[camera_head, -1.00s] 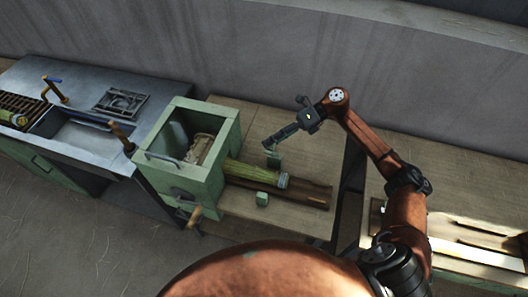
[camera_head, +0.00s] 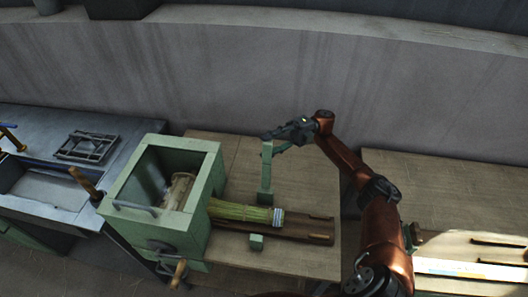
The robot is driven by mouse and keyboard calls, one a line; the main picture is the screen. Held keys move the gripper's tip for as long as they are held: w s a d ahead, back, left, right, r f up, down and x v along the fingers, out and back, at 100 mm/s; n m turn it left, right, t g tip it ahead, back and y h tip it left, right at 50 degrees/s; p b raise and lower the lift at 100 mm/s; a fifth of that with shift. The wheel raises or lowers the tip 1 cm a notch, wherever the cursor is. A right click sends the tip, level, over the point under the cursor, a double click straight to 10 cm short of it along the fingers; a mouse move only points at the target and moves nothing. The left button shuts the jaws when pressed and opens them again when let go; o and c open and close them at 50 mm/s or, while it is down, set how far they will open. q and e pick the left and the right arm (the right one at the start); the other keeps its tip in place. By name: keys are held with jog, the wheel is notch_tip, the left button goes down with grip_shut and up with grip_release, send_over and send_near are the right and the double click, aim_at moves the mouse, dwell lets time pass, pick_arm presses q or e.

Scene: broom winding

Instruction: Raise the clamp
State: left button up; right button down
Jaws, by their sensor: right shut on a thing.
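The clamp (camera_head: 265,180) shows as an upright green post with a wider foot, behind the broom on the wooden bench. My right gripper (camera_head: 270,142) is at the top of this post and shut on it; its fingertips are small and partly hidden. A small green block (camera_head: 256,242) sits in front of the broom and looks like the clamp's near part. The broom's bundle of green straw (camera_head: 240,212) lies on dark wooden rails, with a pale band around its right end. Its left end goes into the green machine box. My left gripper is out of view.
The open-topped green box (camera_head: 160,232) has a crank with a wooden handle (camera_head: 178,272) at its front. A metal sink counter (camera_head: 50,150) stands at the left. Another wooden bench (camera_head: 450,190) is at the right, beyond a gap. A grey wall rises behind.

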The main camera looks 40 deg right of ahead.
jog(key=shift+w+d+f, duration=0.15)
jog(key=shift+w+f, duration=0.05)
dwell(0.4)
jog(key=c, duration=1.1)
grip_release()
jog(key=shift+d, duration=0.1)
jog(key=shift+d+f, duration=0.2)
jog(key=shift+d, duration=1.65)
jog(key=shift+d+f, duration=0.2)
jog(key=shift+d, duration=1.6)
jog(key=shift+r, duration=0.1)
